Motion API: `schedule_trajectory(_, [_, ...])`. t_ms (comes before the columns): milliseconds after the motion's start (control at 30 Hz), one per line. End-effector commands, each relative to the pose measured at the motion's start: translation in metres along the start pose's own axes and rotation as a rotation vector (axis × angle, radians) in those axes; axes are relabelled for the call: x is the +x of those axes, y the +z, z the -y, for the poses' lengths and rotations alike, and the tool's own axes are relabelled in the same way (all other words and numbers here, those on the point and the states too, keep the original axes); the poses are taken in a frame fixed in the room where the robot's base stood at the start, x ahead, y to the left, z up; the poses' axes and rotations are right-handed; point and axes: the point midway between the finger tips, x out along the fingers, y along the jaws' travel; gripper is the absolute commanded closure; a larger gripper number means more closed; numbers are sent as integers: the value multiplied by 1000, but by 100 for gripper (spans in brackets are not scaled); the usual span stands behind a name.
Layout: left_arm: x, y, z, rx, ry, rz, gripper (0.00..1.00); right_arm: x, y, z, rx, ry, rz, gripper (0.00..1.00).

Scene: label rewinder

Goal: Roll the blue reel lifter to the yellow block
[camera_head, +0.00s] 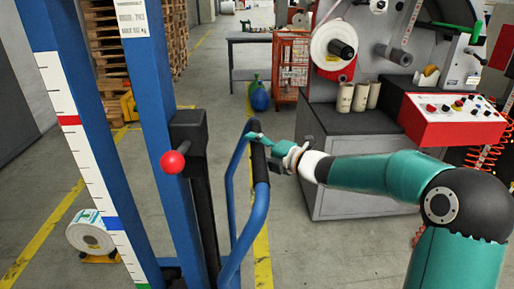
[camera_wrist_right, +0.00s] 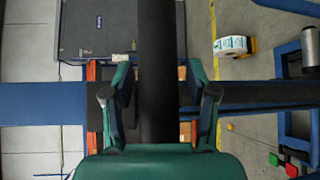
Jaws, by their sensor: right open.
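The blue reel lifter (camera_head: 165,130) stands close on the left of the head view, with blue uprights and a blue tube handle (camera_head: 244,225) with a black grip. My right gripper (camera_head: 256,138) is at the top of that handle. In the right wrist view, my right gripper (camera_wrist_right: 158,75) is open, with a finger on each side of a black bar (camera_wrist_right: 157,40); I cannot tell whether they touch it. A yellow block (camera_head: 98,258) shows by a white label reel (camera_head: 88,236) on the floor; it also shows in the right wrist view (camera_wrist_right: 252,46). My left gripper is not in view.
A grey machine cabinet (camera_head: 352,180) with a red control panel (camera_head: 455,120) stands at the right. Stacked pallets (camera_head: 110,45) are behind the lifter. A blue-green bottle (camera_head: 259,97) stands near an orange cart (camera_head: 290,66). Yellow lines mark the grey floor (camera_head: 50,200).

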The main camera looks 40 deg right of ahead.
Motion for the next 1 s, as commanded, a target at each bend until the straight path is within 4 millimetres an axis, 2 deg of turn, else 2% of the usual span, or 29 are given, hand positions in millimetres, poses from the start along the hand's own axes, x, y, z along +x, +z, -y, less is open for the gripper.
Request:
schedule_trajectory(200, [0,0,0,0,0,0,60,0,0,0,0,0,0,42])
schedule_trajectory(500, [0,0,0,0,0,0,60,0,0,0,0,-1,-1,92])
schedule_trajectory(567, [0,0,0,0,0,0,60,0,0,1,1,-1,-1,100])
schedule_trajectory(1000, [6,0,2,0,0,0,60,1,-2,4,2,-5,8,100])
